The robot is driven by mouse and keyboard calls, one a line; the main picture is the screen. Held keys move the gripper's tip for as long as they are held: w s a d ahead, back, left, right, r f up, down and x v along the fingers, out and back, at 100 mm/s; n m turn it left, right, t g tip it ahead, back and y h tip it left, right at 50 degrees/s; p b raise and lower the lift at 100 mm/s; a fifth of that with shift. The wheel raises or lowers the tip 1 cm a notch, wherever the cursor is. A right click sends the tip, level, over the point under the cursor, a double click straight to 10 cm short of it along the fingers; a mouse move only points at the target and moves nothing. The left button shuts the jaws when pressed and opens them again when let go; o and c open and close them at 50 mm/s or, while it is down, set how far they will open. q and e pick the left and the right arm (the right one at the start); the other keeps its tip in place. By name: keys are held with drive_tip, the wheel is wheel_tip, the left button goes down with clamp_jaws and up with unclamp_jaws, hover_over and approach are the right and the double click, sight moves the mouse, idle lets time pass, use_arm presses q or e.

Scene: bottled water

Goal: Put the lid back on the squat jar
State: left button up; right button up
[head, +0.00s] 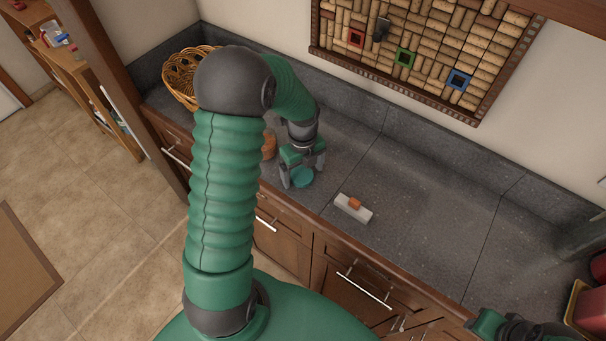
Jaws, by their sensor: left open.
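My left gripper (302,178) is open, pointing down low over the grey counter. A flat round teal piece (303,178), which looks like the lid, is between or just below its fingertips. I cannot tell whether the fingers touch it. An orange-brown rounded object (269,144), perhaps the squat jar, stands just left of the gripper. It is mostly hidden behind my left arm, so its top cannot be made out. Part of my right arm, green and dark, shows at the bottom right edge (488,324); its fingers cannot be made out.
A white block with an orange piece on top (353,208) lies on the counter (430,215) right of the gripper. A wicker basket (180,78) stands at the back left. Red and yellow items (590,305) sit at the right edge. The counter's middle right is clear.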

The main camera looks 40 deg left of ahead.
use_arm(q)
drive_tip(key=shift+s+a, duration=0.1)
drive_tip(key=shift+c, duration=1)
drive_tip(key=c, duration=1.2)
